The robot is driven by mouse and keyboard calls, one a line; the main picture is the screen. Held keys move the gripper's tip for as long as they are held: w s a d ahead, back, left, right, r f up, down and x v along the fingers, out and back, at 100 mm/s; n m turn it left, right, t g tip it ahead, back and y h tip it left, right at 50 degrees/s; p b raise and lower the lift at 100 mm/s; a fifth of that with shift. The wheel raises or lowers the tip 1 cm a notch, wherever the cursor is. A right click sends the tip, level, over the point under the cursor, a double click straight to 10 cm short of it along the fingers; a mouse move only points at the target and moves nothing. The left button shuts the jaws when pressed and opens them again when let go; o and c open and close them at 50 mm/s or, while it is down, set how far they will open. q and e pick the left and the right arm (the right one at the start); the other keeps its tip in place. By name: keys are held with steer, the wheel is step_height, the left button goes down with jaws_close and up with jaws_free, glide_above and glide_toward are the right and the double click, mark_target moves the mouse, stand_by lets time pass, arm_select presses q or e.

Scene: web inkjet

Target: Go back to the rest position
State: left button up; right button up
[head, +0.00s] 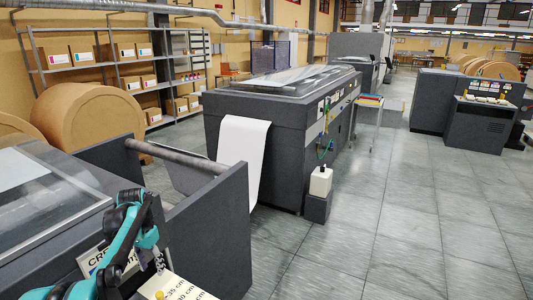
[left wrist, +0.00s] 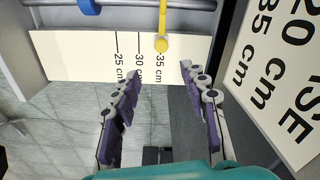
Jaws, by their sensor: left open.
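My left arm (head: 125,240) comes in at the lower left of the head view, bent, with its gripper (head: 159,263) pointing down over a white scale board. In the left wrist view the left gripper (left wrist: 158,75) is open, with two purple-padded fingers spread and nothing between them. Its fingertips are near the scale board (left wrist: 70,55), marked 25, 30 and 35 cm. A yellow slider (left wrist: 162,42) hangs from a rail just beyond the fingertips, by the 35 cm mark. It looks apart from the fingers. My right gripper is not in view.
A blue slider (left wrist: 90,6) sits on the same rail. A white sign (left wrist: 275,75) with large lettering stands close on the right. Dark printing machines (head: 270,110) and a paper roll (head: 95,120) stand beyond. The tiled floor (head: 400,220) on the right is clear.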

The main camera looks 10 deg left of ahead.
arm_select(q)
steer(key=s+d+r+t+b, duration=0.15)
steer(key=s+d+r, duration=0.3)
steer(key=d, duration=0.45)
steer(key=s+d+f+t, duration=0.1)
steer(key=s+d+f, duration=0.1)
steer(key=s+d, duration=0.3)
steer(key=s+d+f+n+t+b, duration=0.1)
steer(key=s+d+f+t, duration=0.1)
steer(key=s+d, duration=0.3)
steer(key=s+d+f+t+b, duration=0.1)
steer(key=s+d+f+t, duration=0.1)
steer(key=s+d, duration=0.4)
steer(key=shift+s+f+t, duration=0.25)
steer(key=shift+s+f, duration=0.1)
steer(key=shift+s, duration=0.25)
steer(key=shift+a, duration=0.15)
